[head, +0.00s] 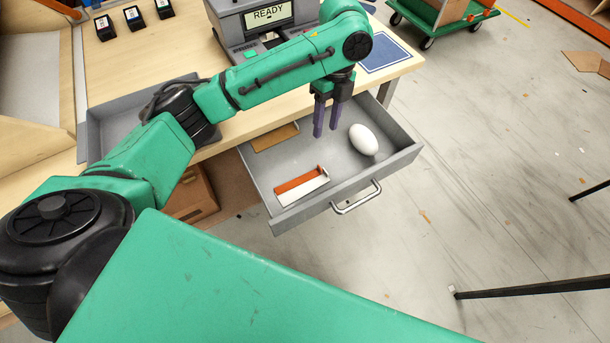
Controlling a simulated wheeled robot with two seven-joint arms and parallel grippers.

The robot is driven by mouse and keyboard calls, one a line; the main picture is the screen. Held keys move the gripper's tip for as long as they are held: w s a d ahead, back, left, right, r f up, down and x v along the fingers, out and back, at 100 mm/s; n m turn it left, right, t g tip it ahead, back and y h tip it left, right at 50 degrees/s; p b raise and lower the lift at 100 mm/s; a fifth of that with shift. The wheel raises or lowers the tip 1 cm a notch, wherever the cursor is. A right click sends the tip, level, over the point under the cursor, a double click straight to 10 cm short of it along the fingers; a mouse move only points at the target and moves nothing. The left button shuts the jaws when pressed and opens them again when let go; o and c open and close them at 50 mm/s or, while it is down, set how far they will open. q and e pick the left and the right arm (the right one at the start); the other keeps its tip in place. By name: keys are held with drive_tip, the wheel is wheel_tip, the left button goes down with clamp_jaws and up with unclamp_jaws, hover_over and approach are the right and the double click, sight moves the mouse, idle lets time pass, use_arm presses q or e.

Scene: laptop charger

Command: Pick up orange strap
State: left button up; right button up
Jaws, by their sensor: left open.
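An orange strip (298,180), which looks like the orange strap, lies in the open grey drawer (264,184), along a white piece near the drawer's front left. I cannot tell whether the strip and the white piece are joined. My left gripper (326,134) points down over the drawer, up and to the right of the orange strip and apart from it. Its two dark fingers are open with a gap between them, and nothing shows between them. My right gripper is not in view.
A white egg-shaped object (363,140) lies in the drawer, right of my left gripper. A tan flat piece (275,137) lies at the back left. The drawer has a metal handle (357,198). A grey device (262,22) reading READY stands on the wooden table (400,68).

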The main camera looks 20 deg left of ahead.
sight(298, 180)
use_arm(q)
drive_tip(key=s+f, duration=0.1)
drive_tip(key=f, duration=0.3)
drive_tip(key=s+f+p, duration=0.1)
drive_tip(key=f, duration=0.3)
drive_tip(key=s+f+p, duration=0.1)
drive_tip(key=f, duration=0.2)
drive_tip(key=shift+a+f, duration=0.1)
drive_tip(key=shift+f, duration=0.3)
clamp_jaws()
drive_tip(key=shift+w, duration=0.1)
idle(0.5)
